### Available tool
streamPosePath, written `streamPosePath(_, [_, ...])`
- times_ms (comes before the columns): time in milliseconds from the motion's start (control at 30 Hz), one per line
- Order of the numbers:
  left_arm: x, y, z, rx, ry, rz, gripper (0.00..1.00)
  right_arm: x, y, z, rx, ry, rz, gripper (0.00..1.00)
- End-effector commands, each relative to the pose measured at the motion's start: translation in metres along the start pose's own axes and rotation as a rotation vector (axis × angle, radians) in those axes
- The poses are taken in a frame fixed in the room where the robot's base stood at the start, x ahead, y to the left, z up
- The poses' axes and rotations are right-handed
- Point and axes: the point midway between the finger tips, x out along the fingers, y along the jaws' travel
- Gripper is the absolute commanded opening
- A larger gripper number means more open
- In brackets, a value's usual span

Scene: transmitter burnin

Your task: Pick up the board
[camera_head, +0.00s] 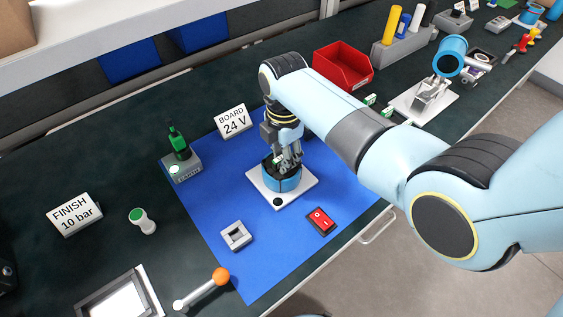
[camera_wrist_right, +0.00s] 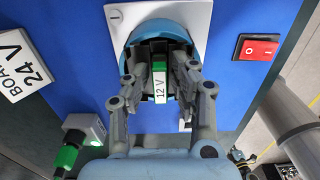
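A small board with a green edge and a white "12 V" label (camera_wrist_right: 159,82) stands in the round blue holder (camera_wrist_right: 160,28) on a white plate. In the head view the holder (camera_head: 284,184) sits on the blue mat, and the board (camera_head: 277,160) is mostly hidden by my gripper. My right gripper (camera_head: 284,163) reaches down over the holder. In the wrist view its fingers (camera_wrist_right: 158,75) are on either side of the board and look apart from it, though the gaps are narrow. My left gripper is not in view.
A "BOARD 24 V" sign (camera_head: 233,121), a grey box with a green plug (camera_head: 182,166), a red switch (camera_head: 321,221) and a grey square block (camera_head: 236,235) surround the holder. A red bin (camera_head: 342,67) stands behind. An orange-knobbed lever (camera_head: 203,288) is at the front.

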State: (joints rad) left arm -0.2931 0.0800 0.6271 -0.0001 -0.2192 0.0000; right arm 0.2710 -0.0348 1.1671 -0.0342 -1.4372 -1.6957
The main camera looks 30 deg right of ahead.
Motion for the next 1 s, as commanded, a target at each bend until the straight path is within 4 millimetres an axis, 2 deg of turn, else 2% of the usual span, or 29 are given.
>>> streamPosePath(133, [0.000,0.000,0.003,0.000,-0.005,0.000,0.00,0.000,0.000,0.000,0.000,0.000,0.001,0.25])
streamPosePath(333, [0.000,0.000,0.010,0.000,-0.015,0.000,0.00,-0.001,0.000,0.000,0.000,0.000,0.001,0.00])
streamPosePath(767, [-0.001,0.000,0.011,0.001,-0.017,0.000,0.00,-0.005,0.001,0.000,0.000,0.000,0.002,0.00])
streamPosePath(867, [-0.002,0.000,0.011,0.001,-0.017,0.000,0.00,-0.013,0.001,0.000,0.000,0.000,0.003,0.00])
streamPosePath(1000, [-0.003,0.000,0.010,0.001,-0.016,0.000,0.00,-0.036,0.002,0.000,0.000,0.000,0.006,0.00])
